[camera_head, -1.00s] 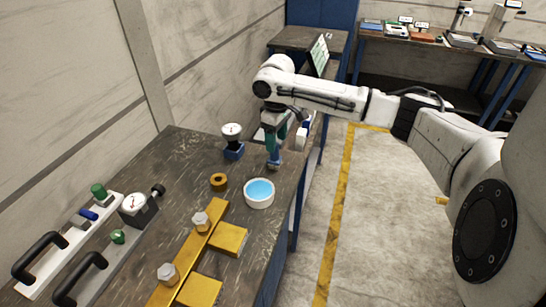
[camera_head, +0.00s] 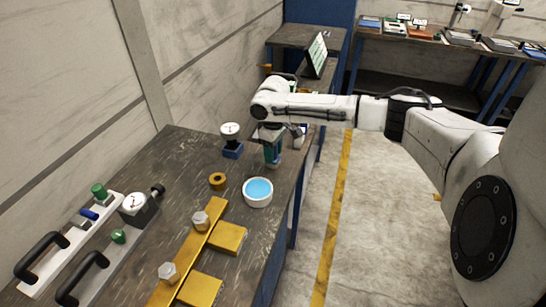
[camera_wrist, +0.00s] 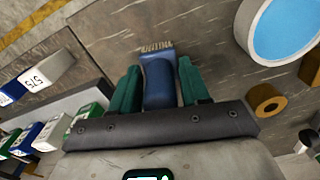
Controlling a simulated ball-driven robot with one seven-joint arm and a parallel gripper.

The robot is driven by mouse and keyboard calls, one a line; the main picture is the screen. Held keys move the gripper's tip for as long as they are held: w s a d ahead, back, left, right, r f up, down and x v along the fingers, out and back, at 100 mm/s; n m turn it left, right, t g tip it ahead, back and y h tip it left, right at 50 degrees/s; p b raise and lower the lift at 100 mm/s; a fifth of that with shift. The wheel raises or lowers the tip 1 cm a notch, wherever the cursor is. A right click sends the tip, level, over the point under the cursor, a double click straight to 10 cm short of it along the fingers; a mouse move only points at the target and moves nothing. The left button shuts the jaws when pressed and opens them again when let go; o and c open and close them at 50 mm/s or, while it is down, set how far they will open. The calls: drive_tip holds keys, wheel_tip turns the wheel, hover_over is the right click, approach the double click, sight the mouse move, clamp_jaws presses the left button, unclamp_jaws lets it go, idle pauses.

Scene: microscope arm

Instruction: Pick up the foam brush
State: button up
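The foam brush (camera_wrist: 159,80) is blue with a pale bristly edge, and in the wrist view it lies between the two green fingers of my gripper (camera_wrist: 160,82). In the head view my gripper (camera_head: 273,152) points down at the bench's right edge, behind the bowl. It mostly hides the brush there.
A white bowl with blue contents (camera_head: 258,192) stands close in front of my gripper. A brass ring (camera_head: 218,181) and a gauge on a blue base (camera_head: 231,142) are to the left. Yellow clamp bars (camera_head: 194,252) lie on the bench (camera_head: 180,165) nearer the camera.

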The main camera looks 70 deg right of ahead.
drive_tip(key=c, duration=0.5)
drive_tip(key=shift+c, duration=0.2)
drive_tip(key=shift+r, duration=0.1)
wheel_tip(320, 180, up, 28)
drive_tip(key=b, duration=0.2)
